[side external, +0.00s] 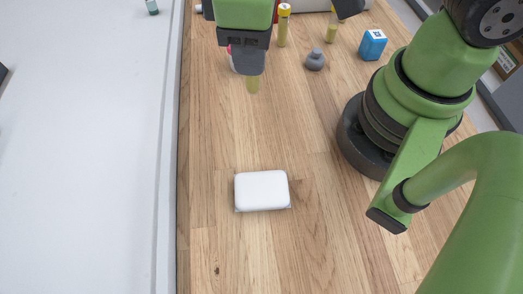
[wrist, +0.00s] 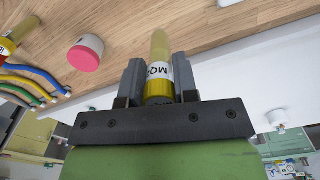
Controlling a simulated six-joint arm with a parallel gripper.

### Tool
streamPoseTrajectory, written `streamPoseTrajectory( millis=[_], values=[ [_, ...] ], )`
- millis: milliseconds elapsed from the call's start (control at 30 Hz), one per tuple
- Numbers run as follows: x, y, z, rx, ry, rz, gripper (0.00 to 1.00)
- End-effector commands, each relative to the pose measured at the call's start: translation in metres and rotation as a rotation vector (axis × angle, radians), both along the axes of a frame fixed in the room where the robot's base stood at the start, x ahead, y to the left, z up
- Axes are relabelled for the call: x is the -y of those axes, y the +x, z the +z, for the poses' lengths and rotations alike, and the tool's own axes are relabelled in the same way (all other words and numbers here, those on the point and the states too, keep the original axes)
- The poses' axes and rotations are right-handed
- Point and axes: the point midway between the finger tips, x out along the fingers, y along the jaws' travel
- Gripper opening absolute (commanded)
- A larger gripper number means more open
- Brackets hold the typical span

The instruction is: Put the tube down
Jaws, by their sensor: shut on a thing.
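The tube (wrist: 160,52) has a yellowish body, a white label with dark letters and a yellow cap end. My gripper (wrist: 158,80) is shut on it, with one dark finger on each side. In the side external view the tube (side external: 253,86) points down from my gripper (side external: 251,66). Its upper part is hidden by the fingers there. It appears to be above the wooden table (side external: 330,225); the exact gap to the surface cannot be told.
A white block-like pad (side external: 262,190) lies mid-table. Behind are upright yellow-capped tubes (side external: 283,28), a grey weight-like object (side external: 315,60) and a blue box (side external: 373,44). A pink-and-white round item (wrist: 86,52) and coloured cables (wrist: 38,82) show in the wrist view. The front table is clear.

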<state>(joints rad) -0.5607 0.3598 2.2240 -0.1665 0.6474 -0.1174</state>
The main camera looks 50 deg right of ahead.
Motion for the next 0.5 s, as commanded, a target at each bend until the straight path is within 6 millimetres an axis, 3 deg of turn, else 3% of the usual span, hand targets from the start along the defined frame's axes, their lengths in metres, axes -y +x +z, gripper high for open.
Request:
streamPoseTrajectory(
  millis=[33,200,333,500],
  values=[
    [-0.016,-0.009,0.003,0.003,0.001,0.028,0.05],
    [-0.058,-0.042,0.014,0.002,0.002,0.077,0.05],
    [-0.078,-0.065,0.02,0.001,0.002,0.102,0.05],
    [-0.09,-0.082,0.022,0.0,0.0,0.115,0.05]
  ],
)
